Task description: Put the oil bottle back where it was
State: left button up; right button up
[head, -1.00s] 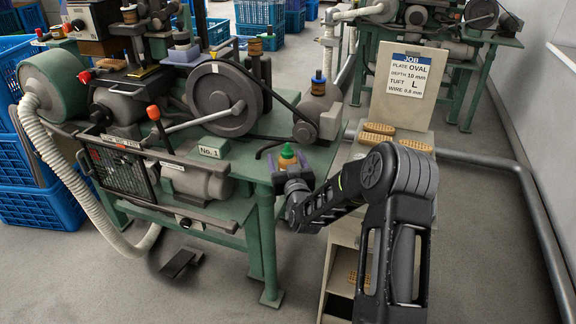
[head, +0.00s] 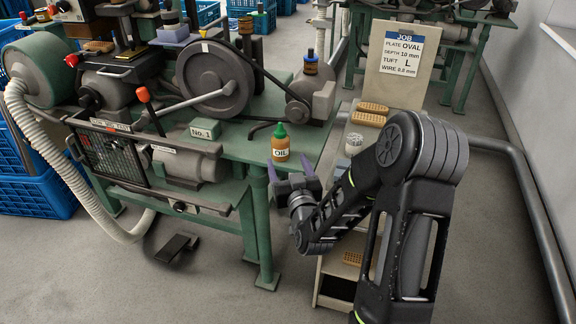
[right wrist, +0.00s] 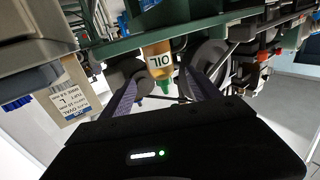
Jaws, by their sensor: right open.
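The oil bottle (head: 280,143), amber with a green cap and a white OIL label, stands upright on the green machine table (head: 236,150) near its right front corner. It also shows, upside down, in the right wrist view (right wrist: 159,62), ahead of the fingers. My right gripper (head: 295,172) is open, with its purple fingers apart, just in front of the table edge and right of the bottle in the head view. In the right wrist view its spread fingers (right wrist: 158,92) have nothing between them at their near part. My left gripper is not in view.
The No. 1 block (head: 205,129), motor and flywheel (head: 220,80) stand left of and behind the bottle. To the right, a beige stand with a JOB card (head: 403,52) holds brown perforated plates (head: 369,114). Blue crates (head: 35,185) stand far left.

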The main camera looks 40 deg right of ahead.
dwell(0.7)
jog(key=s+a+f+n+g+y, duration=0.1)
jog(key=s+a+f+g+y, duration=0.2)
jog(key=a+f, duration=0.7)
jog(key=s+a+f+g+y, duration=0.1)
jog(key=a+f+g+y, duration=0.25)
jog(key=a+f, duration=0.65)
jog(key=s+a+f+g+y, duration=0.1)
jog(key=s+a+f+g, duration=0.2)
jog(key=s, duration=0.4)
jog(key=s+a+f+n+g+y, duration=0.1)
jog(key=s+a+f+g+y, duration=0.1)
jog(key=s+a+f, duration=0.3)
jog(key=s+a+f+n+g+y, duration=0.1)
jog(key=s+a+f+g, duration=0.3)
jog(key=s+a, duration=0.4)
jog(key=s+f+y, duration=0.1)
jog(key=s, duration=0.1)
jog(key=shift+s+a, duration=0.2)
jog(key=shift+s, duration=0.1)
jog(key=shift+c, duration=0.2)
